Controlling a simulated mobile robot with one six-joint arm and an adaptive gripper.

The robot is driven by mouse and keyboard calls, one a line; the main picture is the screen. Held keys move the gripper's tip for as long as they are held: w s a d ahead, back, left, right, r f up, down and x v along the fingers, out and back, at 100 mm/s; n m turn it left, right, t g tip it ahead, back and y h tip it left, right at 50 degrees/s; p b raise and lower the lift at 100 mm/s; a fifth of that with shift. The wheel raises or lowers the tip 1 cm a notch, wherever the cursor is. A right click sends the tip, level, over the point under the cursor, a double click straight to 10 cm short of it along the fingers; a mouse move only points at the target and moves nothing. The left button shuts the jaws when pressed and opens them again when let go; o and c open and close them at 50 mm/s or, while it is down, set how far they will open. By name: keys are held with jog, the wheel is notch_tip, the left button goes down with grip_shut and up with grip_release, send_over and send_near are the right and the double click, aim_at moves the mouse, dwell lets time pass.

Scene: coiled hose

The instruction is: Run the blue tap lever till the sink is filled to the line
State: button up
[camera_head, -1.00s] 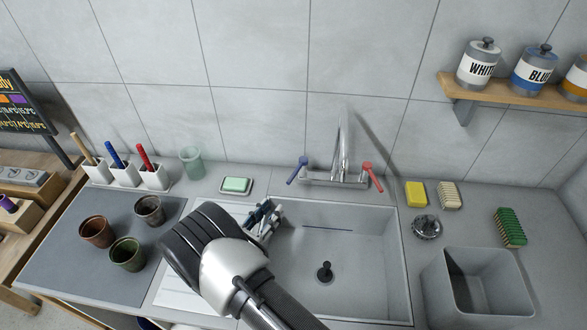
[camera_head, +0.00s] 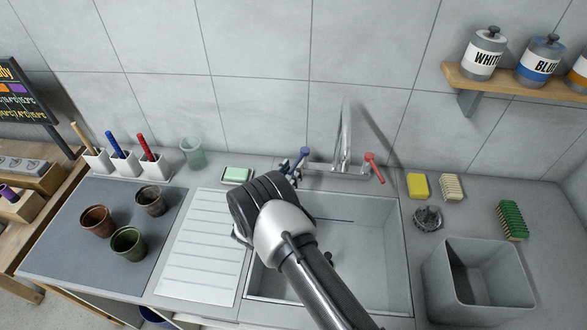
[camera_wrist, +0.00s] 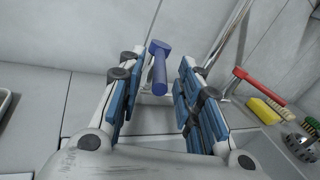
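The blue tap lever (camera_head: 303,153) stands at the left of the chrome tap (camera_head: 343,150) behind the sink (camera_head: 370,235). In the wrist view the blue lever (camera_wrist: 159,68) shows between the fingertips, with gaps either side. My gripper (camera_head: 288,168) is open and empty beside the lever; in the wrist view its blue-padded fingers (camera_wrist: 157,80) are spread wide. The red lever (camera_head: 374,167) is at the tap's right; it also shows in the wrist view (camera_wrist: 258,90). A dark blue line (camera_head: 335,220) marks the sink's back wall. No water shows; my arm hides much of the basin.
A soap dish (camera_head: 237,175) and a glass (camera_head: 193,152) stand left of the tap. A yellow sponge (camera_head: 417,186), a strainer (camera_head: 428,218), brushes and a grey bin (camera_head: 480,280) are on the right. The ribbed drainboard (camera_head: 200,255) is clear.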

jog(key=shift+x, duration=1.05)
grip_shut()
